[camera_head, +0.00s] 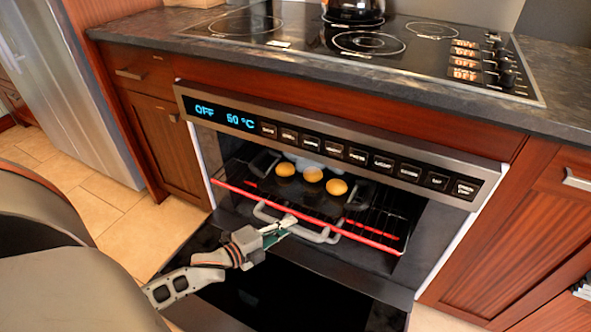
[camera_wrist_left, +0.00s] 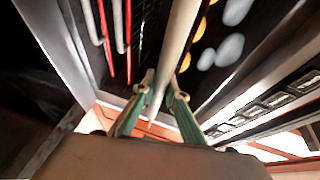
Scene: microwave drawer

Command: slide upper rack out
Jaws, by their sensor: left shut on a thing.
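The upper rack (camera_head: 387,228) is a black wire rack with a red front bar, inside the open oven. A dark tray (camera_head: 322,205) with round yellow-orange items (camera_head: 312,174) sits at its level. A grey loop handle (camera_head: 325,237) sticks out in front of and below the red bar; I cannot tell what it is fixed to. My left gripper (camera_head: 287,222) is at this handle, shut on it. In the left wrist view, a grey bar (camera_wrist_left: 176,45) runs between the green-backed fingers (camera_wrist_left: 160,95). My right gripper is not in view.
The oven door (camera_head: 290,290) is folded down under my left arm. The control panel (camera_head: 330,148) overhangs the opening. A cooktop (camera_head: 390,45) with a dark pot (camera_head: 353,8) is above. Wooden cabinets (camera_head: 165,130) flank the oven, with tiled floor (camera_head: 95,215) at left.

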